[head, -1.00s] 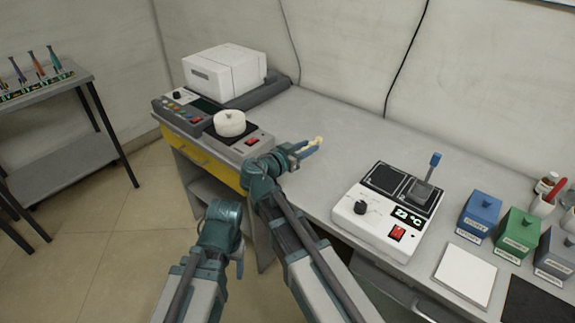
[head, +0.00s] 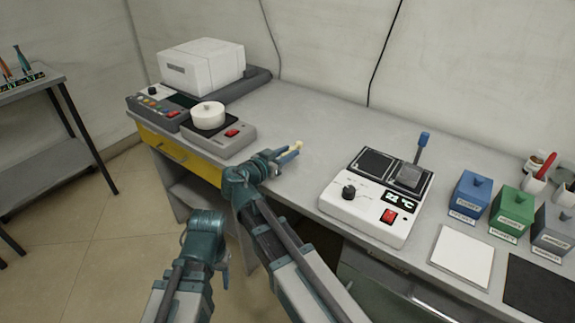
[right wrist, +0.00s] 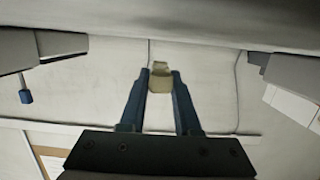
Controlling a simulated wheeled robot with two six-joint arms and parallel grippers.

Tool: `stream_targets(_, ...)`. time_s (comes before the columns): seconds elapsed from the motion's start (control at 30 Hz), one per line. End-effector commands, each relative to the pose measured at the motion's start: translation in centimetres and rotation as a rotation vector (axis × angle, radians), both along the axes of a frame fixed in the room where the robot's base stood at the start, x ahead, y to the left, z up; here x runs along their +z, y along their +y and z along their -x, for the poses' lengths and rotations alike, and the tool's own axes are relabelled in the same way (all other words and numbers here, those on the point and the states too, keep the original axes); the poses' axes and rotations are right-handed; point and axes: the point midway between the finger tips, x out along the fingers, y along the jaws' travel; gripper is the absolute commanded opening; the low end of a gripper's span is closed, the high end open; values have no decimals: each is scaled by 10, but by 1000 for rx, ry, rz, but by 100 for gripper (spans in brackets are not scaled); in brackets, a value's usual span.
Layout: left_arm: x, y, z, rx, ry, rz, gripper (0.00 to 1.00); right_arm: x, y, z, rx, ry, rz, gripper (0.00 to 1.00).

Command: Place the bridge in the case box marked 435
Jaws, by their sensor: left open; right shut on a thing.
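The bridge, a small pale yellow piece (head: 298,146), is held at the tips of my right gripper (head: 290,155), in the air over the table. In the right wrist view the bridge (right wrist: 161,78) sits between the two blue fingers of the right gripper (right wrist: 161,84), which is shut on it. My left gripper (head: 223,265) hangs low in front of the table, open and empty, with its fingers small and partly hidden. I cannot make out a case box marked 435; the labels in view are too small to read.
The grey table (head: 300,115) bears a white furnace (head: 200,66), a scale-like device with a round white pot (head: 208,116), and a white heater unit (head: 375,200).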

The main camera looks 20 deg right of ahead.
Motion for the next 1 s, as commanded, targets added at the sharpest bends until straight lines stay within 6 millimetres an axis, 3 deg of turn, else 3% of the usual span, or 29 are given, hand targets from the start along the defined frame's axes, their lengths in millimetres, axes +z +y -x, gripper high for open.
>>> stream_targets(0.23, -33, 0, 0, 0, 0, 0, 57, -33, 0, 0, 0, 0, 0, 0)
stream_targets(0.7, -38, 0, 0, 0, 0, 0, 57, -38, 0, 0, 0, 0, 0, 0)
stream_targets(0.73, -36, 0, 0, 0, 0, 0, 57, -36, 0, 0, 0, 0, 0, 37)
stream_targets(0.87, -36, 0, 0, 0, 0, 0, 57, -36, 0, 0, 0, 0, 0, 60)
stream_targets(1.0, -36, 0, 0, 0, 0, 0, 57, -36, 0, 0, 0, 0, 0, 61)
